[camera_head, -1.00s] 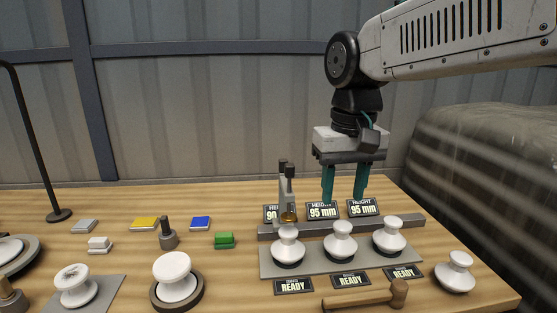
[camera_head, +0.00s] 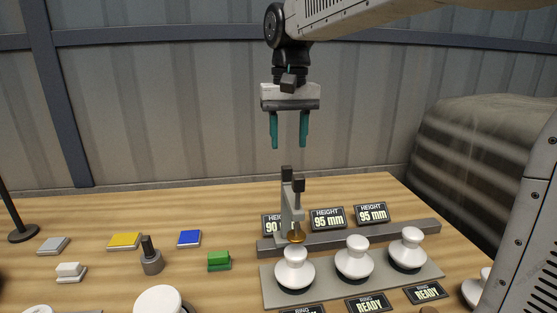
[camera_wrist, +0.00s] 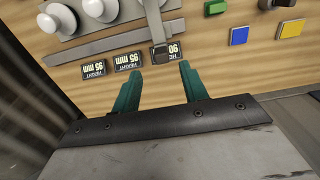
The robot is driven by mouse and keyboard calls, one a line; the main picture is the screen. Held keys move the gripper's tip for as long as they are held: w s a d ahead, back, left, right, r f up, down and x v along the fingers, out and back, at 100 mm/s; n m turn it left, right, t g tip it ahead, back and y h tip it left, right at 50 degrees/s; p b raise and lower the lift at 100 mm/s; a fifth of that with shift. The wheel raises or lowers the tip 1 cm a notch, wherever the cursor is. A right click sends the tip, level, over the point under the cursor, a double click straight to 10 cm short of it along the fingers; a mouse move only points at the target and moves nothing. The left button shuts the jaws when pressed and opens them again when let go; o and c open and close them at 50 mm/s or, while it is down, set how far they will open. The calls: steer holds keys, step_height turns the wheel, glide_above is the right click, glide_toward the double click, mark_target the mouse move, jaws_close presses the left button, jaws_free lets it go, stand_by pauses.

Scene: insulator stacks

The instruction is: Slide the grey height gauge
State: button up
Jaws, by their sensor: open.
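The grey height gauge (camera_head: 289,211) stands upright at the left end of the grey rail (camera_head: 340,238). It has dark knobs on top and a brass foot over the left white insulator (camera_head: 294,268). My gripper (camera_head: 289,145) is open and empty, with its teal fingers pointing down above the gauge and apart from it. In the wrist view my gripper (camera_wrist: 158,75) is also open, and the gauge (camera_wrist: 160,45) shows beyond the fingertips near the "90" sign. Two more white insulators, the middle one (camera_head: 354,258) and the right one (camera_head: 408,249), stand on the grey plate.
Height signs (camera_head: 328,218) reading 90 and 95 mm stand behind the rail. READY signs (camera_head: 369,303) lie in front of the plate. Green (camera_head: 219,261), blue (camera_head: 189,238) and yellow (camera_head: 125,241) blocks and a dark-topped peg (camera_head: 151,257) lie to the left.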

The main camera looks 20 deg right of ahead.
mark_target(287, 166)
steer(key=shift+w+f, duration=0.2)
steer(key=shift+w, duration=0.1)
step_height(287, 166, down, 7)
steer(key=shift+f, duration=0.2)
jaws_close()
